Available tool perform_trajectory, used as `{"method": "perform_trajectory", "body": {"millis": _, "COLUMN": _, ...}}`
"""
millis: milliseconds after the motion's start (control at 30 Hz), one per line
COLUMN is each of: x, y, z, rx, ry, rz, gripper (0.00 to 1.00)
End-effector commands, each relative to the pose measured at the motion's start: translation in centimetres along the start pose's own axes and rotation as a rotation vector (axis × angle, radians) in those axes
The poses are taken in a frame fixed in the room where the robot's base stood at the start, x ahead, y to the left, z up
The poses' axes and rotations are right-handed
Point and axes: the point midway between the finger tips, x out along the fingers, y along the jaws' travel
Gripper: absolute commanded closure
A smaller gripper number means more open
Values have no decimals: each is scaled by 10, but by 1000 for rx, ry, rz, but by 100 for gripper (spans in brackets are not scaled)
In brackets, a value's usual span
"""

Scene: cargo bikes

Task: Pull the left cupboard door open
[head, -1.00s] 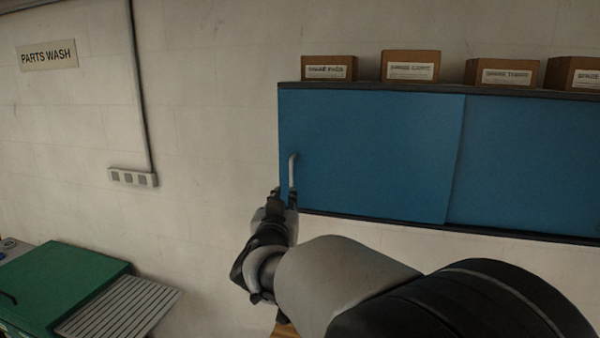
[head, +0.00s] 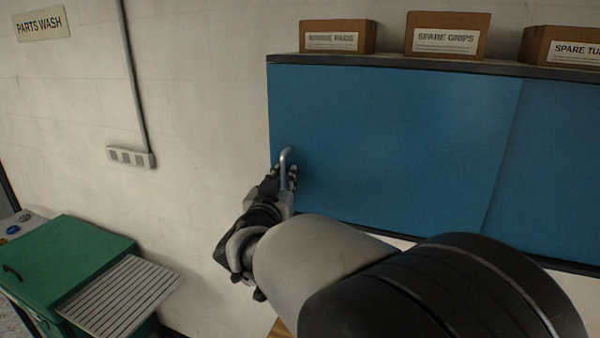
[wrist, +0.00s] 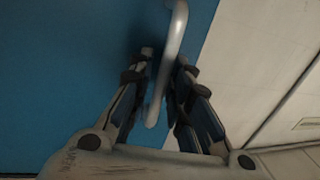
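The left cupboard door (head: 390,140) is a flat blue panel on the wall cupboard. It looks closed in the head view. Its pale, bent bar handle (head: 285,163) is near the lower left corner of the door. My gripper (head: 283,180) is at the handle's lower part. In the wrist view the handle (wrist: 175,45) passes between the two fingers of my gripper (wrist: 164,60). The fingers stand apart, with a narrow gap on the handle's left side; contact on the right side is unclear. The door (wrist: 70,70) fills the left of that view.
The blue right door (head: 555,160) is beside the left one. Cardboard boxes stand on the cupboard top, including one marked spare grips (head: 447,38). A green parts washer (head: 70,260) with a ribbed tray (head: 120,295) is at lower left.

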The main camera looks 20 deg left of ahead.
Motion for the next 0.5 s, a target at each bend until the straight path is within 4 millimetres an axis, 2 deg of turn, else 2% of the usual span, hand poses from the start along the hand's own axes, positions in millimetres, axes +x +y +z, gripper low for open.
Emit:
{"method": "perform_trajectory", "body": {"millis": 300, "x": -1, "y": -1, "z": 0, "rx": 0, "ry": 0, "rz": 0, "gripper": 82}}
{"method": "perform_trajectory", "body": {"millis": 500, "x": -1, "y": -1, "z": 0, "rx": 0, "ry": 0, "rz": 0, "gripper": 95}}
